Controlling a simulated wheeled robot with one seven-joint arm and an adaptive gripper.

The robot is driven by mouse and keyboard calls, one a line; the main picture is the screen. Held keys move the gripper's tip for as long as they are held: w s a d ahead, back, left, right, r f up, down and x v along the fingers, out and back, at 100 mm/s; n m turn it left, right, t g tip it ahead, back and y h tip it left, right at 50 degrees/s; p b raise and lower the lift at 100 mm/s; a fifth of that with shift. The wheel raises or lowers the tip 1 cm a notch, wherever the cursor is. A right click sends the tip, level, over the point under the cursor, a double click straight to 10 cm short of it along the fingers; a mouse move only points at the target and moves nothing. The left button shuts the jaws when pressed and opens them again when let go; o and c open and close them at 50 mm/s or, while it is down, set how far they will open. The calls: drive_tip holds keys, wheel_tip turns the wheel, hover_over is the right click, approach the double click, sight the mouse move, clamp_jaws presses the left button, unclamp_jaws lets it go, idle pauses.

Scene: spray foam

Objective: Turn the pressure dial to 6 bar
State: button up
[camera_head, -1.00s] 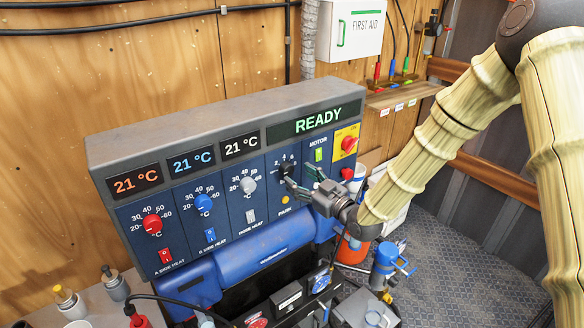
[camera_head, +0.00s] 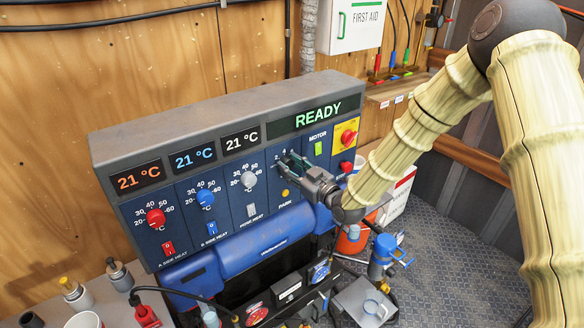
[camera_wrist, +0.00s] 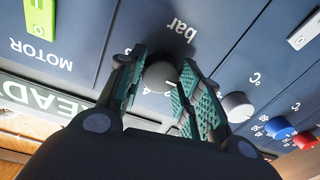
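The pressure dial (camera_wrist: 160,76) is a dark round knob on the blue control panel, under the word "bar", which reads upside down in the wrist view. Part of its number scale shows, with a 4 beside the knob; its pointer setting is not clear. My gripper (camera_wrist: 163,70) has its two green-padded fingers apart, one on each side of the knob. I cannot tell whether the pads touch it. In the head view my gripper (camera_head: 285,163) reaches the panel from the right and hides most of the dial.
A red A-side knob (camera_head: 156,217), blue B-side knob (camera_head: 205,198) and grey hose-heat knob (camera_head: 249,180) lie left of the dial. A green motor switch (camera_head: 318,148) and red emergency button (camera_head: 348,136) are on its right. The display (camera_head: 318,116) reads READY.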

drive_tip(key=shift+m+b, duration=0.3)
drive_tip(key=shift+b, duration=0.05)
drive_tip(key=shift+f+m+b, duration=0.2)
drive_tip(key=shift+m+b, duration=0.2)
drive_tip(key=shift+b, duration=0.3)
drive_tip(key=m+b, duration=0.3)
drive_tip(key=b, duration=0.1)
drive_tip(key=shift+d+f, duration=0.1)
drive_tip(key=m+b, duration=0.4)
drive_tip(key=m, duration=0.1)
drive_tip(key=shift+t, duration=0.3)
drive_tip(key=m+b, duration=0.4)
drive_tip(key=shift+m+b, duration=0.35)
drive_tip(key=shift+m, duration=0.05)
drive_tip(key=m+b, duration=0.6)
drive_tip(key=shift+m+t+h, duration=0.3)
drive_tip(key=shift+m+t, duration=0.1)
drive_tip(key=m+b, duration=0.3)
drive_tip(key=m, duration=0.1)
drive_tip(key=shift+m+h+b, duration=0.3)
drive_tip(key=shift+m+b, duration=0.95)
drive_tip(key=shift+m, duration=0.25)
drive_tip(key=shift+r, duration=0.2)
